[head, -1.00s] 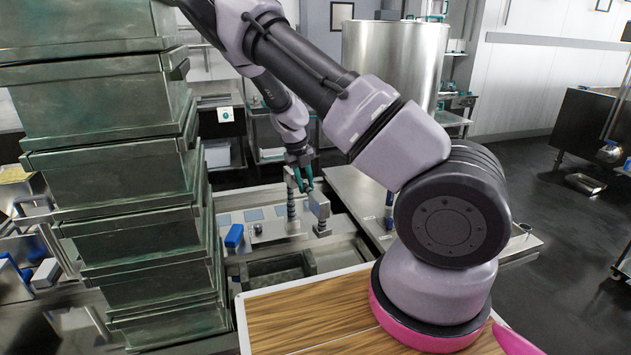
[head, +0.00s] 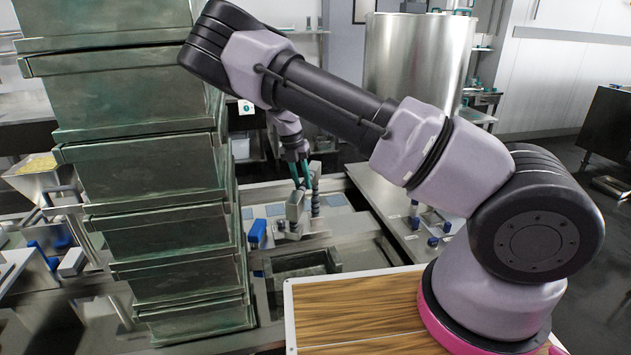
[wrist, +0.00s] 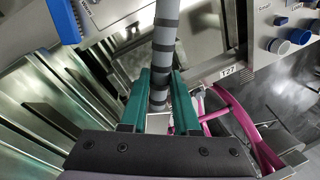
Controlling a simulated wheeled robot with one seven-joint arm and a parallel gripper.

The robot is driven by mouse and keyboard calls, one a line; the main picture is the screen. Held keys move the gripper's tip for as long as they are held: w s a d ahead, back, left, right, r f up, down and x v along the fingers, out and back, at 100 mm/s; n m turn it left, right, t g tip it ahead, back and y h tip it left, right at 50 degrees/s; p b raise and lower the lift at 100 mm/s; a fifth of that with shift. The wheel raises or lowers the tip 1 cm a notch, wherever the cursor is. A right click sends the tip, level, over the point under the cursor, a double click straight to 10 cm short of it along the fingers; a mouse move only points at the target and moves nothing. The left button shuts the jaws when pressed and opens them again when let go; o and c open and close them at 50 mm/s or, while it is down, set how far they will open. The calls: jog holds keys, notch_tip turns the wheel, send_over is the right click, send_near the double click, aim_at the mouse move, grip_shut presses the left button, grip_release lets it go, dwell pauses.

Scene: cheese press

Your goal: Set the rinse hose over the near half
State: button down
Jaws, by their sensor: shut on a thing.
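My gripper (head: 303,178) has teal fingers and hangs over the steel work area in the middle of the head view. In the wrist view my gripper (wrist: 160,88) is shut on the rinse hose (wrist: 164,38), a grey tube with dark bands that passes between the fingers. In the head view the banded hose (head: 315,205) shows just below the fingers, beside a pale grey block (head: 294,207). A rectangular steel basin (head: 300,264) lies in front of and below the gripper. The hose's lower end and which half it is over cannot be made out.
A tall stack of green-grey steel bins (head: 150,215) stands close on the left. A wooden board (head: 355,312) is in front. A blue-ended part (head: 256,234) lies left of the gripper. Pink tubing (wrist: 232,118) runs right of the hose in the wrist view.

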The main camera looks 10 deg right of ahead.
jog(key=shift+w+a, duration=0.1)
dwell(0.4)
jog(key=c, duration=0.7)
grip_release()
jog(key=shift+o, duration=0.2)
notch_tip(320, 180, up, 11)
jog(key=a, duration=0.2)
jog(key=shift+w+f, duration=0.2)
jog(key=shift+w, duration=0.2)
